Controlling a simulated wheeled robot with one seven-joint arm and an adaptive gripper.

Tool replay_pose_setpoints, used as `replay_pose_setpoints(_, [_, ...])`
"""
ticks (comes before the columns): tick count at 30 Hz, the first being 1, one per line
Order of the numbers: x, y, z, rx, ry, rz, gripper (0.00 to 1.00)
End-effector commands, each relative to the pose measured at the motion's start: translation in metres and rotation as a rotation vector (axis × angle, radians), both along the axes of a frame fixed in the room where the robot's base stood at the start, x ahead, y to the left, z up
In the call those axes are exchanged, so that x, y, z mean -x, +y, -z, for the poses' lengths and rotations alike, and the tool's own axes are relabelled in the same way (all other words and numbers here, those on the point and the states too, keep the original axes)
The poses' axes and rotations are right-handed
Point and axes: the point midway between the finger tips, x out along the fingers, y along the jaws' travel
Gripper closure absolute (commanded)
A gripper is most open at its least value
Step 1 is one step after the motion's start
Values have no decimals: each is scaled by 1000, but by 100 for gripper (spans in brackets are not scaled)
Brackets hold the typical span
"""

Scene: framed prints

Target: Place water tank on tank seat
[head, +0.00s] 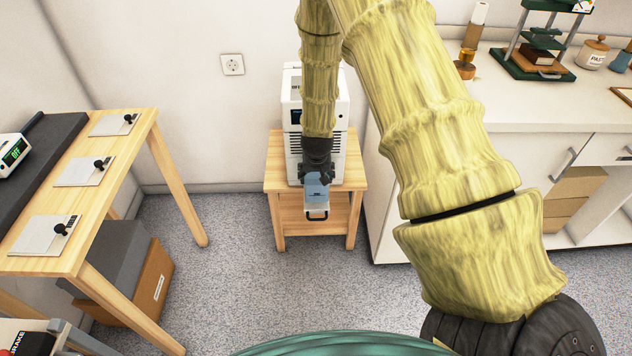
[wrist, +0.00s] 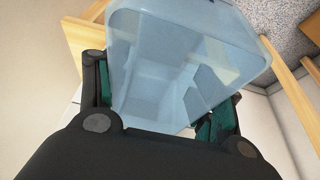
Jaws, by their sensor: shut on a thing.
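The water tank (wrist: 185,60) is a translucent pale blue box. In the wrist view it fills the upper middle, held between the two fingers of my gripper (wrist: 165,115). In the head view the tank (head: 317,188) is small and hangs below my gripper (head: 317,172), in front of a white machine (head: 295,100) on a small wooden stand (head: 285,205). A dark handle shows just below the tank, near the stand's front edge. My arm hides much of the machine. I cannot tell which part is the tank seat, nor whether the tank touches it.
A wooden table (head: 130,150) with several white plates stands at left, with boxes beneath it. A white counter (head: 540,110) with drawers and small items stands close to the stand's right side. Grey speckled floor (head: 240,280) is clear in front of the stand.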

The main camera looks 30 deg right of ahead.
Motion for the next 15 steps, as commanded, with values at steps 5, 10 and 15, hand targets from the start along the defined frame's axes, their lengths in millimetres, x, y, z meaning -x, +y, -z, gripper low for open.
replay_pose_setpoints(5, [-1, -1, 10, -1, 2, 1, 87])
replay_pose_setpoints(10, [-1, 0, 30, -1, 2, 3, 87])
replay_pose_setpoints(15, [-2, 0, 35, 0, -1, 2, 87])
